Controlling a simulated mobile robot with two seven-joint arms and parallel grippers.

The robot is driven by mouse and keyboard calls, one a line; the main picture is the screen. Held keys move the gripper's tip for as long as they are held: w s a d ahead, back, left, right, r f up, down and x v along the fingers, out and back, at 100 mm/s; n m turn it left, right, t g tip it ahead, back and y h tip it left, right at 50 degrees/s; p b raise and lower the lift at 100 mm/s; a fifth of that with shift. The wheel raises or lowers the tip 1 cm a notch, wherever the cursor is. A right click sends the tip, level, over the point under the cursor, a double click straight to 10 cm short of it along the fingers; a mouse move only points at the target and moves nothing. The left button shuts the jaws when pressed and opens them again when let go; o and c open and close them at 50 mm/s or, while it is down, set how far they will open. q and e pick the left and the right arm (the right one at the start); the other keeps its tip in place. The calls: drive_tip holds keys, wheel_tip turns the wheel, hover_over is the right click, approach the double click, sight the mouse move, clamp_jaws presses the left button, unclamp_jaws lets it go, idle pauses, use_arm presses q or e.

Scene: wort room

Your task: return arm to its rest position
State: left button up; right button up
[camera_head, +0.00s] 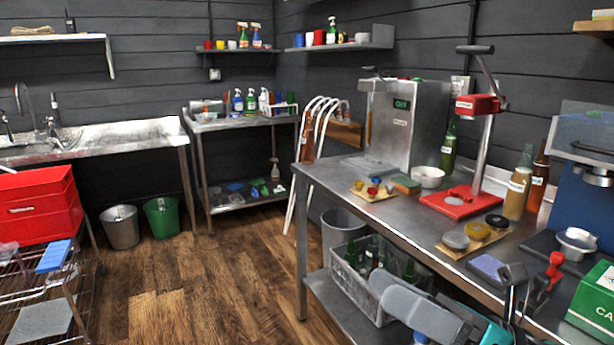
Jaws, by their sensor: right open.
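My right arm (418,309) comes in at the bottom right, low over the front edge of the steel workbench (400,215). My right gripper (525,284) is open, at the front right part of the bench. A red-handled thing (555,266) shows right beside its fingers; I cannot tell if they touch. I see nothing held between the fingers. My left gripper is not in view.
Near the gripper are a blue-grey pad (490,268), a green box (594,300) and a small metal cup (577,240). A red bottle capper (468,200) and bottles (517,190) stand behind. A grey crate of bottles (352,283) sits below.

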drive_tip(key=w+d+f+m+t+h+p, duration=0.1)
drive_tip(key=w+d+f+m+t+h, duration=0.15)
drive_tip(key=f+m+t+h, duration=0.8)
drive_tip(key=w+d+f+m+h, duration=0.2)
drive_tip(key=d+f+m+h, duration=0.3)
drive_tip(key=m, duration=1.3)
drive_tip(key=s+f+m+g+h, duration=0.2)
drive_tip(key=s+f+m, duration=0.4)
drive_tip(key=f, duration=0.3)
drive_tip(key=s+f+m+g+h, duration=0.2)
drive_tip(key=s+f+m+g, duration=0.3)
drive_tip(key=f, duration=0.5)
drive_tip(key=shift+s+a+m+p, duration=0.2)
drive_tip(key=shift+s+m+p, duration=0.25)
drive_tip(key=shift+m, duration=0.4)
drive_tip(key=shift+f, duration=0.1)
